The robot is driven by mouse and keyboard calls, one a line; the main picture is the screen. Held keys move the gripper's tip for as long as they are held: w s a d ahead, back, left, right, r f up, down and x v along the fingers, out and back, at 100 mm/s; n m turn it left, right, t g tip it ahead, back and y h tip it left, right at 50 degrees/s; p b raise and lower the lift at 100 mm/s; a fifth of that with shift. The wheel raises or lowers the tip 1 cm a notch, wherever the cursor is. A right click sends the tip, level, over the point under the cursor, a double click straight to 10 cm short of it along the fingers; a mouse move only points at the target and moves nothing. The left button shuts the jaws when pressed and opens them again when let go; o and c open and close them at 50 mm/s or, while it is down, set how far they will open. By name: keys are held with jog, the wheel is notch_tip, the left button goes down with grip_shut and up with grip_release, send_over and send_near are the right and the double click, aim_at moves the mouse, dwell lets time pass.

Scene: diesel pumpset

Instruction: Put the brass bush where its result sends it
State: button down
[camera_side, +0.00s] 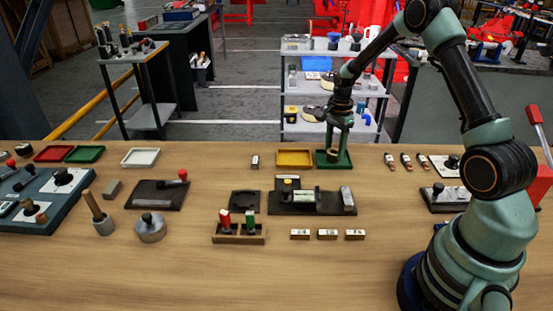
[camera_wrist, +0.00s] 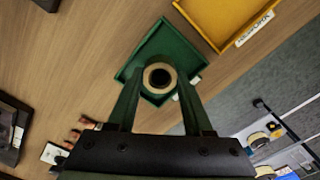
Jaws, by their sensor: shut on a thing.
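The brass bush (camera_side: 333,154) is a short tan ring with a dark bore. In the wrist view the bush (camera_wrist: 149,77) sits between the fingertips, seen end-on. My gripper (camera_side: 334,148) points down and is shut on it, over the right-hand green tray (camera_side: 347,163). In the wrist view the green tray (camera_wrist: 165,42) lies around and behind the bush, and my gripper (camera_wrist: 160,80) is inside its outline. The bush is low, at tray level; I cannot tell whether it touches the tray floor. No readable test result shows on the bush.
A yellow tray (camera_side: 295,151) with a label stands just left of the green one. A dark gauge fixture (camera_side: 310,208) lies in front. Red (camera_side: 53,154), another green (camera_side: 85,155) and white (camera_side: 140,157) trays are at far left. Several small parts (camera_side: 405,160) stand to the right.

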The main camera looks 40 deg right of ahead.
jog(key=shift+f, duration=0.15)
jog(key=shift+c, duration=1.1)
grip_release()
notch_tip(320, 180, up, 7)
